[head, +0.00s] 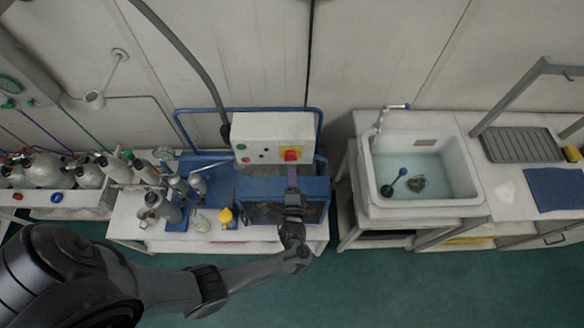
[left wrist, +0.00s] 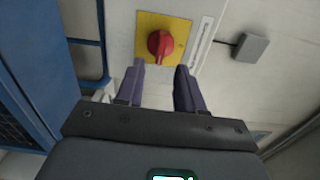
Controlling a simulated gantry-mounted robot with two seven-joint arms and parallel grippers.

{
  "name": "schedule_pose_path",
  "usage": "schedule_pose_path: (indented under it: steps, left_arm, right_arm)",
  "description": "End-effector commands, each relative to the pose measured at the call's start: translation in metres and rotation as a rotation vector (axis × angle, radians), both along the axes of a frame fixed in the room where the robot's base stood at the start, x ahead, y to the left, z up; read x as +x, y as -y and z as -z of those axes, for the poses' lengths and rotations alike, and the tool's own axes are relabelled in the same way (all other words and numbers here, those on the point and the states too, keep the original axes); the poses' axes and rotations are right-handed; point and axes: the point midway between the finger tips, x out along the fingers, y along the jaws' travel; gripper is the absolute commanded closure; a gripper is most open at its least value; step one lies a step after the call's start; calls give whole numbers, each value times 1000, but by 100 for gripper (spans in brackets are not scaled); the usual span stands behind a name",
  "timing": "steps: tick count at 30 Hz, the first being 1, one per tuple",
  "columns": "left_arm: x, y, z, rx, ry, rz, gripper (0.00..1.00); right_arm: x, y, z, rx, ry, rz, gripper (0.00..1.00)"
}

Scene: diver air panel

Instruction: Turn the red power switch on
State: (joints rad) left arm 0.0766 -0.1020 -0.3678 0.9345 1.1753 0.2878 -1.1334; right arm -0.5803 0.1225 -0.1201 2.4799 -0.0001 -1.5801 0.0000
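The red power switch (head: 291,154) is a red rotary knob on a yellow plate on the white control box (head: 262,128). In the left wrist view the red knob (left wrist: 159,43) shows close up, just beyond my fingertips. My left gripper (head: 292,173) is in front of and below the switch. In the left wrist view its two purple-grey fingers (left wrist: 160,68) are spread apart with nothing between them. The fingertips appear apart from the knob, though the exact gap is hard to tell. My right gripper is not in view.
The control box also has small buttons and stands above a blue machine (head: 258,188) with a blue tube frame. Gas cylinders (head: 158,207) and a yellow bottle (head: 226,216) stand to the left. A water-filled sink (head: 420,170) is to the right. A grey box (left wrist: 248,47) shows right of the switch.

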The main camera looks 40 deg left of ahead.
Motion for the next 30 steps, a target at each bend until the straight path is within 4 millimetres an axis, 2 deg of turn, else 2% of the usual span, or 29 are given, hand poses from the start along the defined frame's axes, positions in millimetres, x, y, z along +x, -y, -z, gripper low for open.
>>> schedule_pose_path:
  steps: [3, 9, 15, 30]
  left_arm:
    - [-16, 14, 1, -2, 1, 0, 63]
    - [-35, 30, 1, -1, 0, -1, 63]
    - [-42, 37, 0, -1, 1, -1, 63]
    - [-46, 37, 2, 0, -8, -1, 63]
  right_arm:
    - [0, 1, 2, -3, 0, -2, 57]
    - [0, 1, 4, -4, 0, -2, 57]
    - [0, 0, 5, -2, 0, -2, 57]
    - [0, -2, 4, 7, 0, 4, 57]
